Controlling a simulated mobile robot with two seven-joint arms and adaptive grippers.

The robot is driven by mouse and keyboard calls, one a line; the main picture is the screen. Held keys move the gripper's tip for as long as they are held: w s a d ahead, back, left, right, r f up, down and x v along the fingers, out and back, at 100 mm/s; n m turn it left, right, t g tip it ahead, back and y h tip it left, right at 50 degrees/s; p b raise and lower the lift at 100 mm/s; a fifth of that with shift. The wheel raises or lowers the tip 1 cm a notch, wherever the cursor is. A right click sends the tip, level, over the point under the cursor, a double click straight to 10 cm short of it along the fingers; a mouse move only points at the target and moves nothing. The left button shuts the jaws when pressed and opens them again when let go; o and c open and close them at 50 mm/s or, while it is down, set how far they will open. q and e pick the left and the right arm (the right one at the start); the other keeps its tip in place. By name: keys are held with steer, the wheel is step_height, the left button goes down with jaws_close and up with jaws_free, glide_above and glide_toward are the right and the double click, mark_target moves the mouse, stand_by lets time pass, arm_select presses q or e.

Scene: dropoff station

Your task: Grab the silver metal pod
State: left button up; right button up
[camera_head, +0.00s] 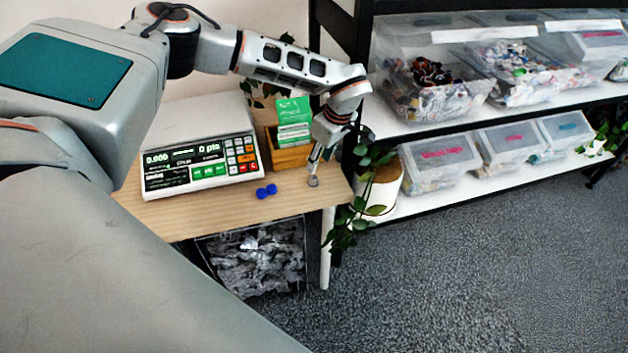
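A small silver metal pod (313,181) is on the wooden table (215,210), near its right front edge. My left gripper (315,172) reaches down from above, with its fingertips right at the pod. At this size I cannot tell whether the fingers are closed on the pod or only around or beside it. My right gripper is not in view.
A potted plant (381,187) and shelves with clear bins (437,162) stand to the right.

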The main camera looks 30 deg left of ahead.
mark_target(314, 177)
arm_select(q)
steer(key=x, duration=0.7)
steer(key=shift+s+f, duration=0.25)
steer(key=c, duration=0.8)
